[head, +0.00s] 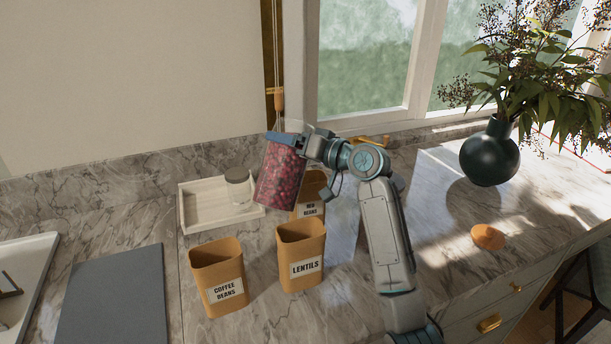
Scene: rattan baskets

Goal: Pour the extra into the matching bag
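A clear container full of red beans (279,178) is tilted in the air in the head view, above the counter. My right gripper (290,139) is shut on its upper end. Three open tan bags stand upright below. The coffee beans bag (218,268) is at front left and the lentils bag (301,250) is right of it. I cannot see what the bags hold. My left gripper is not in view.
A white tray (192,212) with a lidded glass jar (240,187) stands at the back. A dark grey board (110,300) lies at left, beside a sink edge. A round orange object (487,236) and a dark vase (489,153) with a plant are at right.

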